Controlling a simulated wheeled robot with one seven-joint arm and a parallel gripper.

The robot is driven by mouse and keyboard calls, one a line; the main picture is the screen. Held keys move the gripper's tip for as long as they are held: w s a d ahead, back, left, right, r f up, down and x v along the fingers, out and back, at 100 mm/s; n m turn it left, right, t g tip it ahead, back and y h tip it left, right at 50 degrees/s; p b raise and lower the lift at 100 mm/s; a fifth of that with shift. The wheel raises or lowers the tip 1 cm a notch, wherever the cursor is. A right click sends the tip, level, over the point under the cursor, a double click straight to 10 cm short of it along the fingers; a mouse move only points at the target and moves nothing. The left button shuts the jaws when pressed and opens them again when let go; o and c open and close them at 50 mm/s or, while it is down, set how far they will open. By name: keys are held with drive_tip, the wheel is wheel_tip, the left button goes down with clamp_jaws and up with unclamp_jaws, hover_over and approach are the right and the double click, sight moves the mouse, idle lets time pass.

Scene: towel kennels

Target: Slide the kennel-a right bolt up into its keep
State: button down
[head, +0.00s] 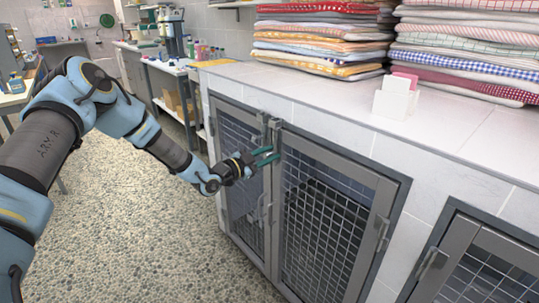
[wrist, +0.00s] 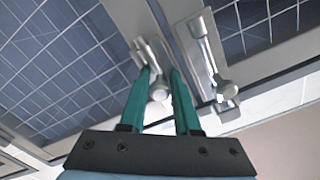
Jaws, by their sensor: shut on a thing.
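The kennel-a doors show in the head view as a left mesh door (head: 240,165) and a right mesh door (head: 325,215), meeting at a grey middle post. Two metal bolts sit side by side near the top of that seam. The right bolt (head: 275,128) is partly behind my gripper (head: 268,155). In the wrist view, which looks turned over, the teal fingers of my gripper (wrist: 161,76) are shut on the knob of the right bolt (wrist: 157,90). The neighbouring left bolt (wrist: 205,50) stands apart to the side. The keep of the right bolt is hard to make out.
Folded towels (head: 320,40) and a white card holder (head: 396,98) stand on the tiled top (head: 330,95) above the doors. Another kennel door (head: 475,265) is at the right, with its own latch. The pebbled floor (head: 150,240) before the doors is clear.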

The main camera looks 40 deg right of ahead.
idle(0.3)
drive_tip(key=shift+r, duration=1.85)
drive_tip(key=c, duration=0.7)
unclamp_jaws()
drive_tip(key=shift+a+f, duration=0.1)
drive_tip(key=shift+w+a, duration=0.1)
drive_tip(key=shift+a, duration=0.25)
drive_tip(key=a+b, duration=0.1)
drive_tip(key=a, duration=0.4)
drive_tip(key=a+b, duration=0.1)
drive_tip(key=a, duration=0.4)
drive_tip(key=shift+w, duration=0.2)
